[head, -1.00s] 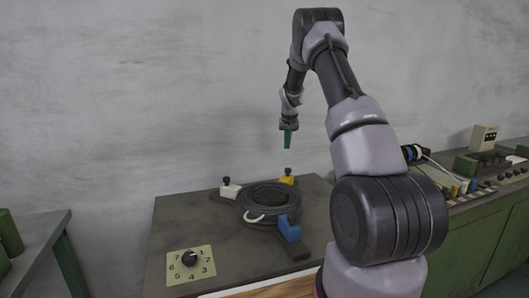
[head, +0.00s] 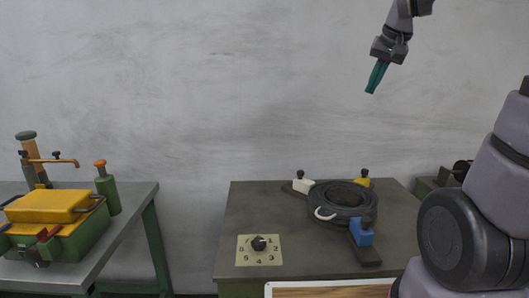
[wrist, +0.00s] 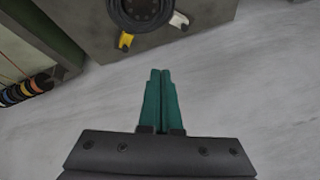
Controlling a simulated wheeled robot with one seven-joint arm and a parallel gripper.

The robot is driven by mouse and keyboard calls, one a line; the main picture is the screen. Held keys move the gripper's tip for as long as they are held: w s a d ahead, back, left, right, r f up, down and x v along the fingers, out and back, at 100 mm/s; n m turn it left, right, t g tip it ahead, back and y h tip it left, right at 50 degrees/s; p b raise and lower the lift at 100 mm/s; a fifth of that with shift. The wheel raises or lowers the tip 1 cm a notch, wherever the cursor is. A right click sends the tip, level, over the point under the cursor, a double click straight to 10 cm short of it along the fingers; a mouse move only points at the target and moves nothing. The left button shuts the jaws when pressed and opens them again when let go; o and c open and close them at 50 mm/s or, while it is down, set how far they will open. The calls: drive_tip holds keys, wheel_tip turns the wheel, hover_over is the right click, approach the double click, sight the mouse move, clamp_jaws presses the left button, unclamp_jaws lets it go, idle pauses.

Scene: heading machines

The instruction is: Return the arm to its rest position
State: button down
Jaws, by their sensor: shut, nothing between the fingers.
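My gripper (head: 376,77) has teal fingers and hangs in the air at the upper right of the head view, in front of the bare wall. It is well above the dark table (head: 240,216) and apart from everything on it. In the wrist view my gripper (wrist: 160,75) points toward the table (wrist: 92,28), with its two teal fingers side by side and nothing between them. The fingers are shut. The middle of my arm is out of the head view, and its lower links show at the right edge.
The table carries a black round fixture (head: 343,200) with white, yellow and blue clamps, and a numbered dial plate (head: 259,250). A grey bench (head: 135,200) at left holds a yellow and green machine (head: 50,208). A gap separates bench and table. The air around my gripper is clear.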

drive_tip(key=s+a, duration=0.2)
drive_tip(key=s, duration=0.7)
drive_tip(key=s+a+f+t+y, duration=0.1)
drive_tip(key=s+a, duration=0.1)
drive_tip(key=s, duration=0.7)
drive_tip(key=shift+s+a+f, duration=0.15)
drive_tip(key=shift+s+a, duration=0.2)
drive_tip(key=shift+a, duration=0.05)
